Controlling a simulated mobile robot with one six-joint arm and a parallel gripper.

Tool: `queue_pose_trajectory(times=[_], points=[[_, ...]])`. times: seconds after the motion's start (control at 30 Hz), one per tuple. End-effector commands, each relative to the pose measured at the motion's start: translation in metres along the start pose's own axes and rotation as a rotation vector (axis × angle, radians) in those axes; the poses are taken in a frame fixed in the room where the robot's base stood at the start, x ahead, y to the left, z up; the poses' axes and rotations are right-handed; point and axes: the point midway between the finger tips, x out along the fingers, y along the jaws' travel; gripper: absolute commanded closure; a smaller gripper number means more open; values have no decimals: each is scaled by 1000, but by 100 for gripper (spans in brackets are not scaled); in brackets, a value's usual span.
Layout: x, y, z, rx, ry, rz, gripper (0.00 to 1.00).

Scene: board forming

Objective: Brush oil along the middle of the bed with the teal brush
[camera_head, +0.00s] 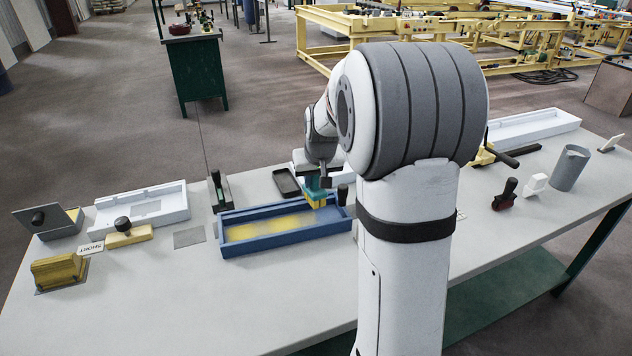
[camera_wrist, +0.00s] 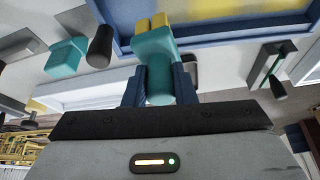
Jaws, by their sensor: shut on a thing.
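The bed is a long blue tray (camera_head: 230,246) near the middle of the table, with patchy yellow oil (camera_head: 270,229) along its pale floor. My gripper (camera_head: 317,180) is shut on the teal brush (camera_head: 315,190), bristles down, over the right part of the bed. In the wrist view, the fingers (camera_wrist: 160,88) clasp the teal brush (camera_wrist: 154,52), whose yellow bristles (camera_wrist: 151,22) lie against the view of the blue bed's rim (camera_wrist: 215,32). I cannot tell whether the bristles touch the floor. My arm hides table space right of the bed.
A white bed (camera_head: 165,212) and a yellow float with a black knob (camera_head: 127,235) stand left. A dark tool (camera_head: 218,195) and a dark tray (camera_head: 285,183) are behind the blue bed. A grey jug (camera_head: 570,168) stands right. The table front is clear.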

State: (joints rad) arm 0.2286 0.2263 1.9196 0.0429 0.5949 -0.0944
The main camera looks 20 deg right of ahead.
Motion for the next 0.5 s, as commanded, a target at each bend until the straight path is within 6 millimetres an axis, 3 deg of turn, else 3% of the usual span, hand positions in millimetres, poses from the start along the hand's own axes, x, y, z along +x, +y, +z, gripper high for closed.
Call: queue_pose_trajectory(times=[0.5], points=[[-13, 0, -6, 0, 0, 0, 94]])
